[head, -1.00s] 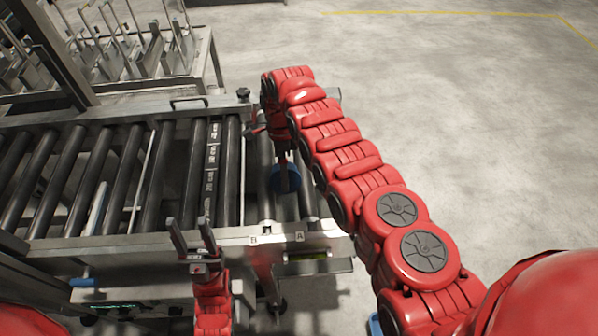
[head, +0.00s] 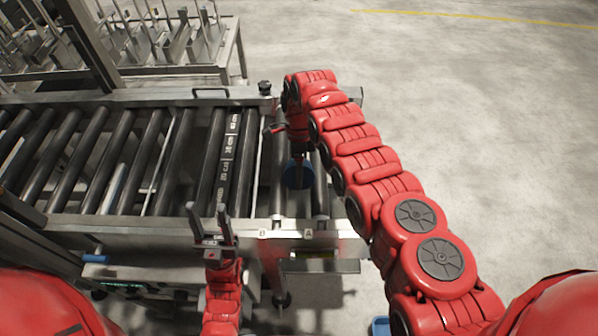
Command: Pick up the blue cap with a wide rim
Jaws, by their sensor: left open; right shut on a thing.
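The blue cap (head: 298,176) shows as a small round blue patch over the rollers at the right end of the conveyor. My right gripper (head: 298,161) reaches down onto it from above and is shut on it. My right wrist hides part of the cap, and I cannot tell whether the cap touches the rollers. My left gripper (head: 208,218) is open and empty, its fingers pointing up at the front edge of the conveyor.
The roller conveyor (head: 140,216) fills the left and middle, with a raised metal front rail. Metal racks (head: 160,50) stand behind it. A blue object (head: 380,326) shows at the bottom edge. The floor at right is open.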

